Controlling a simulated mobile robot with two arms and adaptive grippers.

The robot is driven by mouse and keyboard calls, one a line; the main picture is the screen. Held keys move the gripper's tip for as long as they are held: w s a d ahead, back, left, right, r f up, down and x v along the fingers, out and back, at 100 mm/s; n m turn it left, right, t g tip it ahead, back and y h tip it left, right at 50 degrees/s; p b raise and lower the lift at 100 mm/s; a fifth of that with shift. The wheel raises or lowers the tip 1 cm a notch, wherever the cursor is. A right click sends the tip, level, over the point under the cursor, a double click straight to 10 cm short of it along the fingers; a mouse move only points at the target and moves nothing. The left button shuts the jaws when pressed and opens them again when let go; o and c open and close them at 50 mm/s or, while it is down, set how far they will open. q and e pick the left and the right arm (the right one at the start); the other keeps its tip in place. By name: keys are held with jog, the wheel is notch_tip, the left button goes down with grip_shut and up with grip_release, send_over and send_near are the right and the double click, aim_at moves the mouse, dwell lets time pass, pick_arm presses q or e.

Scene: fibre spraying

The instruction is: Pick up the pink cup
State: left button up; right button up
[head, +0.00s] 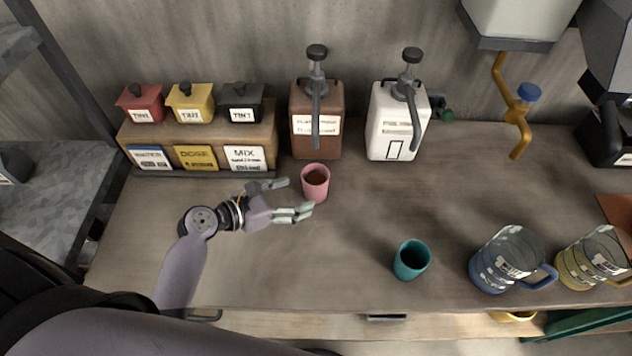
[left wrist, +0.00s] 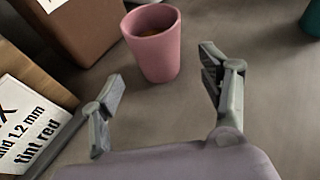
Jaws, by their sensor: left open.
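The pink cup (head: 315,184) stands upright on the table below the brown pump container, with something brown inside it. My left gripper (head: 296,198) is open just left of the cup, its fingers pointing towards it. In the left wrist view the pink cup (left wrist: 154,46) stands ahead of the open fingers (left wrist: 164,96), beyond their tips, with nothing between them. My right gripper shows in neither view.
A brown pump container (head: 316,115) and a white one (head: 396,120) stand behind. A rack of tint boxes (head: 200,140) is at the back left. A teal cup (head: 411,260) and blue pitcher (head: 508,262) stand right. The middle table is clear.

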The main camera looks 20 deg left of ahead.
aim_at(305, 190)
pick_arm(q)
jog(key=shift+w+d+f, duration=0.25)
jog(key=shift+w+d, duration=0.15)
jog(key=shift+w, duration=0.05)
jog(key=shift+w+d, duration=0.1)
jog(key=shift+w, duration=0.1)
jog(key=x, duration=0.2)
jog(key=p+x, duration=0.1)
jog(key=x, duration=0.1)
jog(key=shift+w+f, duration=0.25)
jog(key=shift+w, duration=0.05)
jog(key=shift+w+f, duration=0.15)
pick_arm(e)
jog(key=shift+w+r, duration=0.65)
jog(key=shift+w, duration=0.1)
pick_arm(q)
jog(key=shift+c, duration=0.2)
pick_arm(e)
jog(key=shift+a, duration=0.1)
pick_arm(q)
jog(key=c, duration=1.4)
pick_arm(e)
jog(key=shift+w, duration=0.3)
